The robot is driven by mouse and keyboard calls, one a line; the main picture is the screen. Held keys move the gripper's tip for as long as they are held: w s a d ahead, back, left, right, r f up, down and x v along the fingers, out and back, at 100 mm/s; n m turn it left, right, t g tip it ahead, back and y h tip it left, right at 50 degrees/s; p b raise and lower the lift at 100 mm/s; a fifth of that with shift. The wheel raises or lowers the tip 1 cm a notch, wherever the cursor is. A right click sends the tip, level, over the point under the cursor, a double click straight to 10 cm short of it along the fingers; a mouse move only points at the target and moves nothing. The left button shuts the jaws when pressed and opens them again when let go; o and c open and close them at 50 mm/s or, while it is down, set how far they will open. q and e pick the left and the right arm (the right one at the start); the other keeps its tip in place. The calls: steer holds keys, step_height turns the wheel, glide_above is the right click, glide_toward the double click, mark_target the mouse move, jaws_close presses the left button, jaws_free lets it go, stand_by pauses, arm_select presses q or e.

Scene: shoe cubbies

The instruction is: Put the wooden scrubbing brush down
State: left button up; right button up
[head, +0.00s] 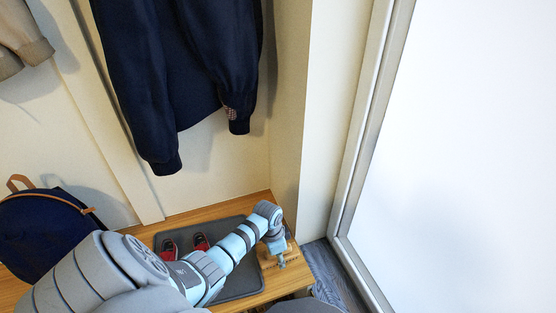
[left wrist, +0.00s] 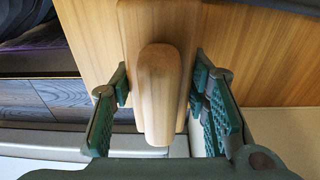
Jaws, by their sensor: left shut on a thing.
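The wooden scrubbing brush (left wrist: 158,95) fills the middle of the left wrist view, with its pale rounded wood between the two green-padded fingers. My left gripper (left wrist: 160,88) is shut on it. In the head view my left gripper (head: 281,259) points down over the right end of the wooden bench (head: 180,215), beside the dark mat. The brush is mostly hidden there by the gripper and wrist. I cannot tell whether the brush touches the bench top. My right gripper is not in view.
A dark grey mat (head: 240,285) lies on the bench and holds red shoes (head: 200,242). A navy backpack (head: 40,235) stands at the left. A navy jacket (head: 180,70) hangs above. A wall corner and a white framed panel (head: 460,150) bound the right side.

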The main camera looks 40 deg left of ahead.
arm_select(q)
steer(key=shift+r, duration=0.15)
steer(key=shift+f, duration=0.6)
steer(key=o, duration=1.1)
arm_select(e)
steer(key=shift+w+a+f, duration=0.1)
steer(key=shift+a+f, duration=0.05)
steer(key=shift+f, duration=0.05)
arm_select(q)
steer(key=r+p, duration=0.2)
steer(key=r, duration=0.2)
steer(key=r+p, duration=0.2)
steer(key=r, duration=0.2)
steer(key=s+r+p, duration=0.1)
steer(key=r+p, duration=0.1)
steer(key=r, duration=0.2)
steer(key=shift+a+r+p, duration=0.2)
steer(key=shift+a+p, duration=0.1)
steer(key=shift+a, duration=0.05)
steer(key=shift+s+r, duration=0.1)
steer(key=shift+r, duration=0.4)
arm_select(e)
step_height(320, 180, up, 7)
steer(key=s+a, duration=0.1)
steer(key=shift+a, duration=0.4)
arm_select(q)
steer(key=shift+f, duration=0.1)
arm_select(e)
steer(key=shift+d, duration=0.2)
